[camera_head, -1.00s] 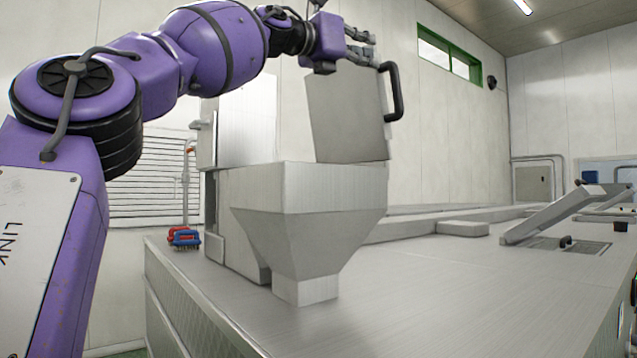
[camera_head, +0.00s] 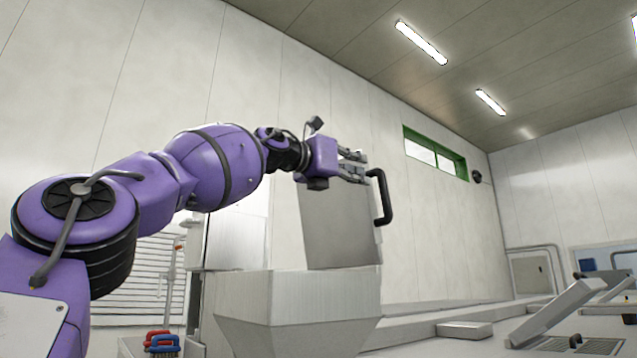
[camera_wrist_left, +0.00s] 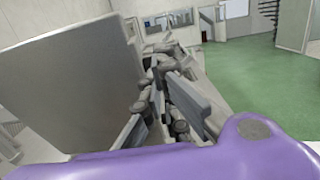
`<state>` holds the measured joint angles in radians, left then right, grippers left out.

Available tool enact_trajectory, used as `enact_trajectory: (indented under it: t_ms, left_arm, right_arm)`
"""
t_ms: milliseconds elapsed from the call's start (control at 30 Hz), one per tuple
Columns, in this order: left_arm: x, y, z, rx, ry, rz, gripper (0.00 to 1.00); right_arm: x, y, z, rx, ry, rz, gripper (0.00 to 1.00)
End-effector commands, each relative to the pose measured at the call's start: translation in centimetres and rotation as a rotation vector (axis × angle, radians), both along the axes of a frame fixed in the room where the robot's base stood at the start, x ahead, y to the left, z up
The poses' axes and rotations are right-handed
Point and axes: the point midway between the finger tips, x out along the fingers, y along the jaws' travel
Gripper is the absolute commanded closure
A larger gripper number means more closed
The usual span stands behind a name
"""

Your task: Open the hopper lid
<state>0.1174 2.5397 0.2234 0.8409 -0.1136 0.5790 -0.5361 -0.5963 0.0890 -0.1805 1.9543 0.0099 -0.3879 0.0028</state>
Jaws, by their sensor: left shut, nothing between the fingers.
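The grey hopper (camera_head: 300,296) stands on the machine in the head view, its lower part cut off by the frame. Its flat lid (camera_head: 336,232) stands up, nearly upright, above the hopper, with a dark bar handle (camera_head: 384,200) on its right side. My left gripper (camera_head: 364,166) is at the lid's top edge, close to the handle's upper end. Its fingers are shut and empty; whether they touch the lid or handle I cannot tell. In the left wrist view the lid (camera_wrist_left: 72,92) fills the left side beside the fingers (camera_wrist_left: 172,108). The right gripper is out of view.
A grey box (camera_head: 234,240) stands behind the hopper at left. A red and blue brush-like object (camera_head: 161,342) lies at lower left. A sloped metal arm (camera_head: 556,312) rises at right. Green floor (camera_wrist_left: 245,82) shows open in the left wrist view.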

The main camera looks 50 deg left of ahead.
Motion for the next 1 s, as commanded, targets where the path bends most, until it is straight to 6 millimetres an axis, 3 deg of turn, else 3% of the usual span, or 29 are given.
enact_trajectory:
  t_ms: [700, 1000]
  left_arm:
    - [-9.4, 0.5, -0.4, 0.0, -0.008, -0.003, 1.0]
    - [-11.4, 0.7, -0.7, 0.0, -0.006, -0.001, 1.0]
  right_arm:
    - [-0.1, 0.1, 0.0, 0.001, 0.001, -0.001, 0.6]
    - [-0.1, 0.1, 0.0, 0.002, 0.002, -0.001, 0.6]
